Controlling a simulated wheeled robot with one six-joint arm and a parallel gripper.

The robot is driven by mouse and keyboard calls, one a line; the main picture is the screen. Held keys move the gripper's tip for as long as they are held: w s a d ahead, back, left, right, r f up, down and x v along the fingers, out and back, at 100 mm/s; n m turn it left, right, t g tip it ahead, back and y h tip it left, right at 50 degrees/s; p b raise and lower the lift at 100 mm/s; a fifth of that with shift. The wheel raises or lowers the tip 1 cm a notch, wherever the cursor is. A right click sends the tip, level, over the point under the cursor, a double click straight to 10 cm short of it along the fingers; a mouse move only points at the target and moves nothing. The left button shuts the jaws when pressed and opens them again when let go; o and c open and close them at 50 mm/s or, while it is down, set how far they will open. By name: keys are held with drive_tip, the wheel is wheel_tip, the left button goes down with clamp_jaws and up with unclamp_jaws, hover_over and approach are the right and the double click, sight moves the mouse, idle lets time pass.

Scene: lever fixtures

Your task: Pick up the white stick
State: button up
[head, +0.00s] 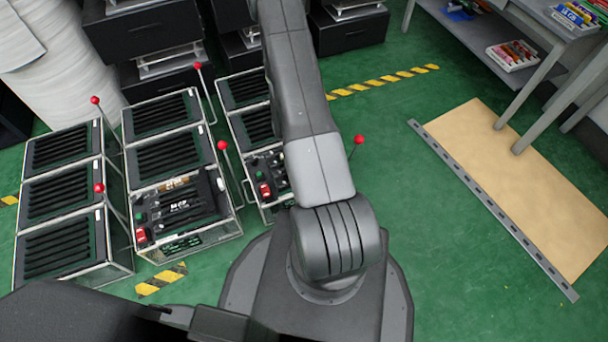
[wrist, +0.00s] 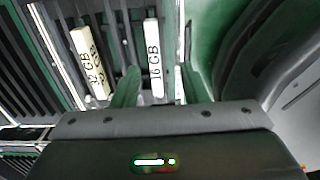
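The white stick (wrist: 154,58), marked "16 GB", stands in a dark slotted rack in the wrist view. My gripper (wrist: 158,88) is open, with one green-tinted finger on each side of the white stick. Gaps show between the stick and both fingers. A cream stick (wrist: 89,62) with dark lettering, partly readable as GB, stands to the left, outside the fingers. In the head view, a small white piece (head: 221,184) shows at the right edge of a slotted unit; I cannot tell whether it is the same stick. My gripper cannot be made out there.
The slotted unit (head: 150,198) has a red switch (head: 141,235) and a green button. Similar units (head: 62,205) stand beside it, with red-knobbed levers (head: 222,146) rising between them. A tan board (head: 520,185) lies at right by a grey table (head: 560,45).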

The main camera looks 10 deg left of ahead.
drive_tip(key=f+b, duration=0.1)
drive_tip(key=f, duration=0.3)
drive_tip(key=f+b, duration=0.1)
drive_tip(key=f, duration=0.1)
drive_tip(key=shift+w+a+f+b, duration=0.1)
drive_tip(key=shift+w+f+b, duration=0.2)
drive_tip(key=shift+w+f, duration=0.1)
drive_tip(key=shift+r, duration=0.1)
clamp_jaws()
